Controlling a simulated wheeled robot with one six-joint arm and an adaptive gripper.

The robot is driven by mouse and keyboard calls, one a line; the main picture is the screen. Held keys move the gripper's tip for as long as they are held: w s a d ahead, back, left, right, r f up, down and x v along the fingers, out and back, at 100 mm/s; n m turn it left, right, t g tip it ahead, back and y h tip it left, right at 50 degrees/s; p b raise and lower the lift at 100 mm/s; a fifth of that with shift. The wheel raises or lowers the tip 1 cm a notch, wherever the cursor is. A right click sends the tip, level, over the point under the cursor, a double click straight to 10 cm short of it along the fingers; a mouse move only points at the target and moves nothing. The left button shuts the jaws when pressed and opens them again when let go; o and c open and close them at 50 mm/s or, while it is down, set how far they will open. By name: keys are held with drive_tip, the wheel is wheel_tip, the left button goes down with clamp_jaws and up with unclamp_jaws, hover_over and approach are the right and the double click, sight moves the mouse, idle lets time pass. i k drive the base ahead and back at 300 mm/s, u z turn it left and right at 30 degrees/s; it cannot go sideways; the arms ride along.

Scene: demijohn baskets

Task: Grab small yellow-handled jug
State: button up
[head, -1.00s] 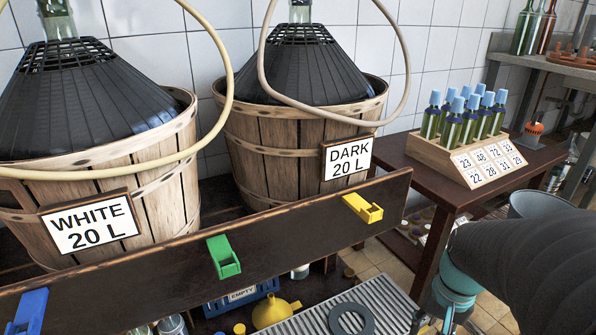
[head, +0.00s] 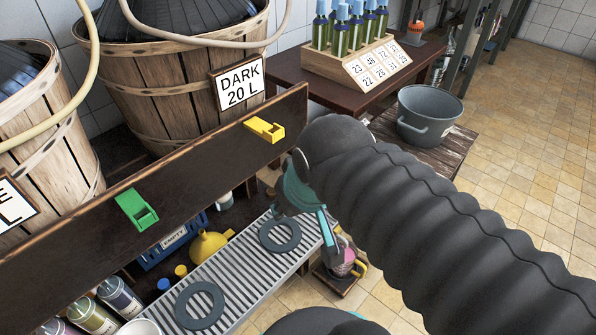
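A small jug-like thing (head: 346,264) with a pinkish body and a yellow handle (head: 360,270) shows low in the head view, on a small dark wooden stand beside the end of the slatted metal rack. It is partly hidden behind my gripper and arm. My gripper (head: 334,240) hangs down from the teal wrist, directly above or beside this jug. Its fingers are small and dark here, so I cannot tell whether they are open or touch the jug.
The slatted rack (head: 232,287) holds two grey rings (head: 280,235). A dark board (head: 200,190) with coloured clips runs in front of the baskets. A yellow funnel (head: 208,246) lies by a blue crate (head: 158,256). A grey tub (head: 428,115) stands right; tiled floor there is open.

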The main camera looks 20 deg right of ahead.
sight(351, 253)
drive_tip(key=u, duration=1.7)
drive_tip(key=k, duration=1.35)
drive_tip(key=z, duration=1.55)
